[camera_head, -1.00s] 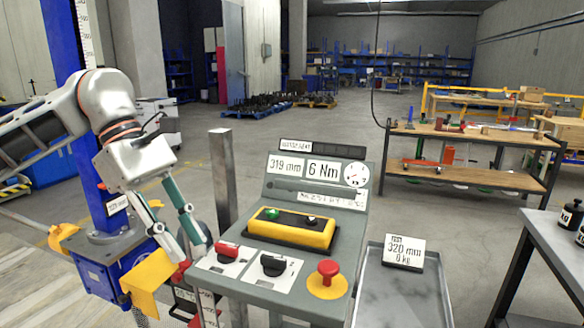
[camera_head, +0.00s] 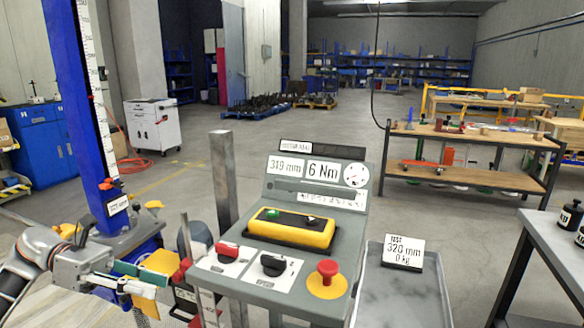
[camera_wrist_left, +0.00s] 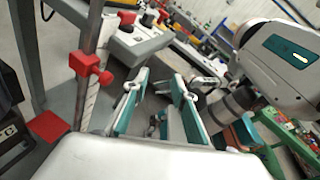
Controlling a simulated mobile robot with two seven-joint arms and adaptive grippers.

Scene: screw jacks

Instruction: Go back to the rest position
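My left gripper (camera_head: 148,281) is low at the left of the head view, beside the yellow bracket at the foot of the blue column and left of the grey control console (camera_head: 243,267). In the left wrist view its two teal-padded fingers (camera_wrist_left: 157,108) stand apart with nothing between them. The console carries a yellow button box (camera_head: 290,236), a red-handled switch (camera_head: 227,249), a black knob (camera_head: 272,265) and a red mushroom button (camera_head: 328,272). Its displays read about 319 mm and 6 Nm. My right gripper is not in view.
A blue column with a scale (camera_head: 88,120) stands at the left, and a grey post (camera_head: 223,180) behind the console. A grey tray with a sign reading 320 mm, 0 kg (camera_head: 404,252) is right of the console. A table with black weights (camera_head: 570,217) is at the right edge.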

